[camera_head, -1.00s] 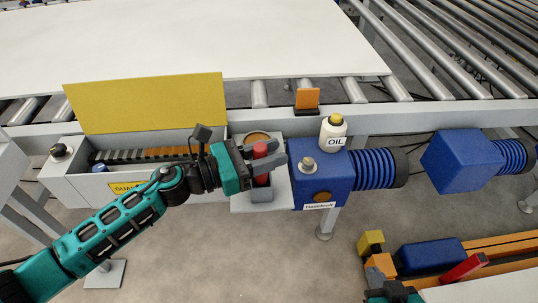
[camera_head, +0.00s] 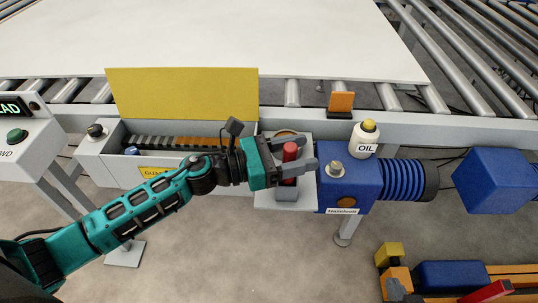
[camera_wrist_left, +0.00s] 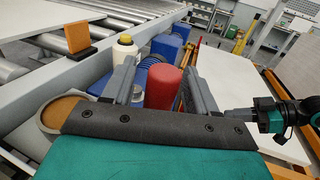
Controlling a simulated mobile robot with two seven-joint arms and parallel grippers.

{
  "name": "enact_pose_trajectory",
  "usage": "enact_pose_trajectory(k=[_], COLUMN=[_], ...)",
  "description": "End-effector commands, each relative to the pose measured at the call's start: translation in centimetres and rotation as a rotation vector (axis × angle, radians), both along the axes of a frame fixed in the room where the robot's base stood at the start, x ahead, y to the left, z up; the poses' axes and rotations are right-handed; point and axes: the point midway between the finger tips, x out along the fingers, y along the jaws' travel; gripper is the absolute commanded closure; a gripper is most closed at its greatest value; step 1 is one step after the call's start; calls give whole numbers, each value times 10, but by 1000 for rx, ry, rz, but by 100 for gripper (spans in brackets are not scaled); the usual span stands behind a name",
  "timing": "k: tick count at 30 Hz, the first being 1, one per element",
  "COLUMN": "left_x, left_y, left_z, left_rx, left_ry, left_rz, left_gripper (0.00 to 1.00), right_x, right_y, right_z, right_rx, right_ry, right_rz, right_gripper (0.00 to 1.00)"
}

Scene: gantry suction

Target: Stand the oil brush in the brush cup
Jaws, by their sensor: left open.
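The oil brush's red handle (camera_head: 290,152) stands upright at a grey box-shaped cup (camera_head: 287,192) on the pale shelf right of the guard box. Its lower end is hidden, so I cannot tell how deep it sits. My left gripper (camera_head: 314,157) is open, its fingers on either side of the red handle. In the left wrist view the red handle (camera_wrist_left: 164,87) shows between the fingers, nearer the right one, with a gap to the left one. In that view, part of my right arm with its gripper (camera_wrist_left: 232,115) shows at the right edge; its jaws are unclear.
A round brown-topped pot (camera_wrist_left: 62,112) sits just behind the cup. A white OIL bottle (camera_head: 364,140) stands on the blue Hazeloch block (camera_head: 350,184) to the right. A yellow panel (camera_head: 180,100) rises behind the guard box. An orange plate (camera_head: 341,102) stands on the conveyor edge.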

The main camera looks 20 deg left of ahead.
Motion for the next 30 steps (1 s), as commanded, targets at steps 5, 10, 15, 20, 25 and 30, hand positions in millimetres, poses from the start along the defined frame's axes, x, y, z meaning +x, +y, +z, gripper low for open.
enact_pose_trajectory(k=[5,10,15,20,25,30], left_x=[-21,-41,-56,-64,-67,-67], left_y=[30,59,82,94,98,98], left_z=[-5,-5,-4,-3,-2,-1], left_rx=[5,4,2,1,2,2], left_ry=[5,5,4,3,1,1], left_rz=[1,2,0,0,0,0], left_gripper=[42,42,42,42,42,42], right_x=[0,-1,2,3,3,3], right_y=[-1,2,6,6,7,7], right_z=[-10,-15,-10,-11,-11,-11], right_rx=[1,5,13,14,14,14], right_ry=[4,15,4,7,7,7], right_rz=[-1,2,6,8,9,10], right_gripper=[100,100,100,100,100,100])
